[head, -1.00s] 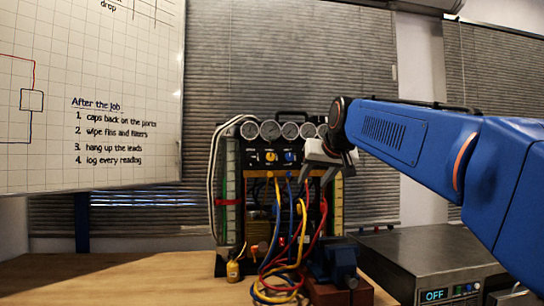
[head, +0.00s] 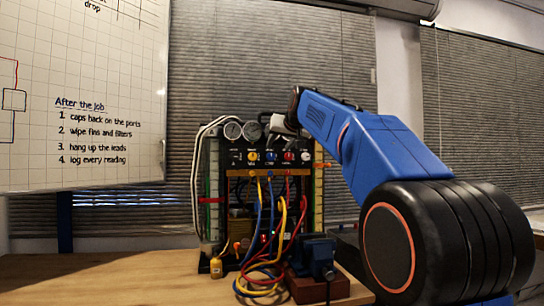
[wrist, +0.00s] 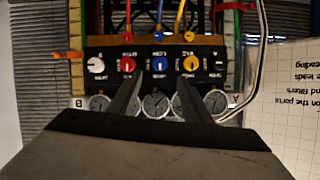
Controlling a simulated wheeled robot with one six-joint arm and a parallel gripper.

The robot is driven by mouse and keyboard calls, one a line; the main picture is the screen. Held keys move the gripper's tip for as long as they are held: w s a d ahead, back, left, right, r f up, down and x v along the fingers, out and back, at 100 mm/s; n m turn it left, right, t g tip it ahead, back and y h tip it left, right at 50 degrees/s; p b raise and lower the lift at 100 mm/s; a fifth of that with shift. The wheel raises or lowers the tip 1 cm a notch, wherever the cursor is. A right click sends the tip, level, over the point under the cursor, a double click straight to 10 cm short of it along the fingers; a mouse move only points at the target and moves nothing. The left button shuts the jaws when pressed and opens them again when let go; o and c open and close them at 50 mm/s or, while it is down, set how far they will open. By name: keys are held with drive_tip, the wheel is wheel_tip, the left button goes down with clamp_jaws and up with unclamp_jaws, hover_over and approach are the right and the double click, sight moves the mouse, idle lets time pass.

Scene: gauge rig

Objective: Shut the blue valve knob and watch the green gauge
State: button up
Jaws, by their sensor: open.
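The blue valve knob (head: 271,157) sits on the black panel of the rig, between a yellow knob (head: 253,156) and a red knob (head: 288,156). In the wrist view the blue knob (wrist: 159,64) shows between and just beyond the tips of my open gripper (wrist: 161,79), upside down; the fingers hold nothing. I cannot tell whether they touch it. Round gauges (head: 233,130) line the top of the rig; my gripper (head: 281,130) hides some in the head view. Several gauges (wrist: 155,104) show in the wrist view; I cannot tell which is green.
Yellow, blue and red hoses (head: 265,275) hang from the panel and coil on the wooden bench (head: 110,280). A white knob (wrist: 96,65) sits beside the red one. A small yellow bottle (head: 216,267) and a blue vise (head: 318,255) stand below. The left bench is clear.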

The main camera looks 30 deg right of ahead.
sight(271, 156)
drive_tip(key=x, duration=0.9)
drive_tip(key=shift+w+d+f, duration=0.15)
drive_tip(key=shift+w+f, duration=0.05)
drive_tip(key=shift+w, duration=0.15)
drive_tip(key=c, duration=1.1)
drive_tip(key=shift+o, duration=0.2)
